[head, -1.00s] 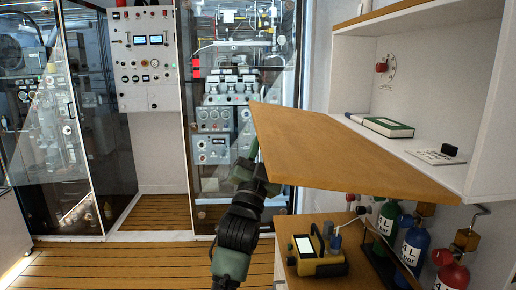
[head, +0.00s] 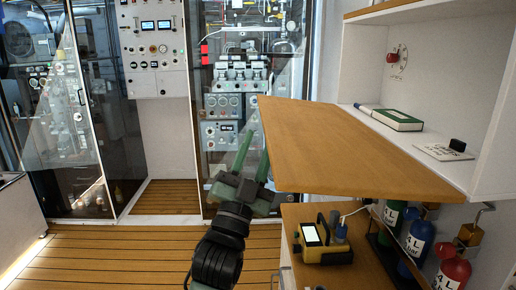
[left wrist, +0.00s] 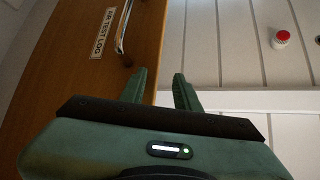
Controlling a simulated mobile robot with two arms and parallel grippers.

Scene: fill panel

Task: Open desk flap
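The desk flap (head: 345,150) is a wooden board hinged at the white cabinet's shelf. In the head view it sticks out to the left, roughly level. The left wrist view shows its wooden face (left wrist: 75,90) with a metal handle (left wrist: 123,28) and a label reading "AIR TEST LOG". My left gripper (head: 257,142) is green and stands just left of the flap's free edge. Its two fingers are apart with nothing between them, as the left wrist view (left wrist: 160,76) also shows. I cannot tell whether one finger touches the flap. My right gripper is not in view.
A green book (head: 393,119) and a white card (head: 440,152) lie on the cabinet shelf. Below the flap are a yellow device (head: 325,252) on a wooden counter (head: 365,272) and several gas bottles (head: 418,245). The wooden floor (head: 120,255) at left is clear.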

